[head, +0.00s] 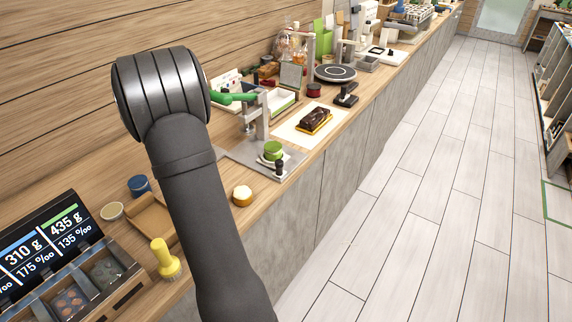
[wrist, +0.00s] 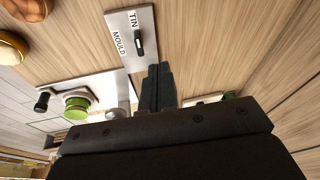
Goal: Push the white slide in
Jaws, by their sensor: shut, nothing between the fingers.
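My gripper (wrist: 156,86) is in the wrist view with its dark fingers shut together and nothing between them. It is near a pale grey plate (wrist: 112,22) with a black lever (wrist: 139,42) between the labels TIN and MOULD. A small white piece (wrist: 207,99) shows just right of the fingers, partly hidden by the gripper body; I cannot tell whether it is the white slide. In the head view my arm hides the gripper.
A chocolate cake (head: 315,121) lies on a white board behind the press. The counter's front edge runs along the right.

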